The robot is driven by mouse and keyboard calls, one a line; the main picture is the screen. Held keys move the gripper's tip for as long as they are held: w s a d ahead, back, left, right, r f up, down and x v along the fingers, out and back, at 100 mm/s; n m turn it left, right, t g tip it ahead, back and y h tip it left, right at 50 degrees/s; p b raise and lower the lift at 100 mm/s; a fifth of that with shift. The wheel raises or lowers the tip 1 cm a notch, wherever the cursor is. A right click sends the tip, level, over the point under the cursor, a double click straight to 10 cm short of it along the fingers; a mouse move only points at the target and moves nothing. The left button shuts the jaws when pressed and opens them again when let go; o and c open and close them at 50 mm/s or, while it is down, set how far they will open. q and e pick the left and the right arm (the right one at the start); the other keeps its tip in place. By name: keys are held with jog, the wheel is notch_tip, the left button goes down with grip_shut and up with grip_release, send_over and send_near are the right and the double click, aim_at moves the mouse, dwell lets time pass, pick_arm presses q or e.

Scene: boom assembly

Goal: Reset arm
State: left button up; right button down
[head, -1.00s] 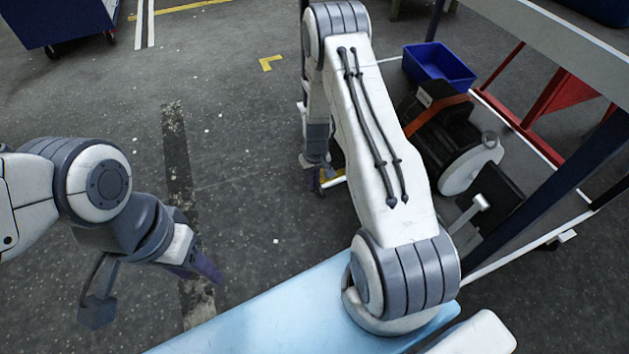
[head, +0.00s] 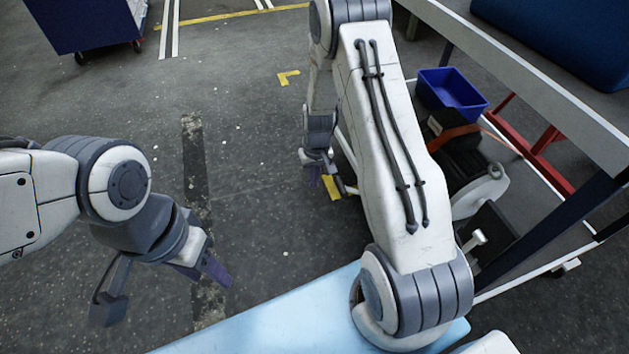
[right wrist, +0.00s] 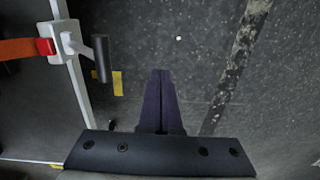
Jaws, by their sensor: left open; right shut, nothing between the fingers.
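My left gripper (head: 219,272) is at the lower left of the head view, over bare floor and holding nothing; the gap between its fingers is hard to see from this angle. My right arm reaches up the middle of the head view, and my right gripper (head: 314,178) hangs beyond it, partly hidden by its own links. In the right wrist view the right gripper's dark fingers (right wrist: 161,85) lie together with nothing between them, above the dark floor.
A low rack with a blue bin (head: 451,93) and dark equipment stands right of my right arm. A grey-topped table (head: 540,75) is at the upper right. A blue cart (head: 85,22) is far left. In the right wrist view a white frame post (right wrist: 72,60) is close left. Open floor lies between the arms.

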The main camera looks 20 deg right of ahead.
dwell(0.7)
jog(key=s+a+r+n, duration=0.2)
jog(key=s+a+r, duration=0.2)
jog(key=a+r, duration=0.4)
jog(key=s+a+r+n, duration=0.2)
jog(key=s+a+r, duration=0.3)
jog(key=a+r, duration=0.35)
jog(key=s+a+r+n, duration=0.2)
jog(key=s+r, duration=0.2)
jog(key=s, duration=0.4)
jog(key=s+a+r+n, duration=0.1)
jog(key=s+r+n, duration=0.25)
jog(key=s, duration=0.45)
notch_tip(320, 180, up, 28)
jog(key=s+p, duration=0.1)
jog(key=p, duration=2.6)
jog(key=shift+m, duration=0.45)
jog(key=shift+r, duration=0.1)
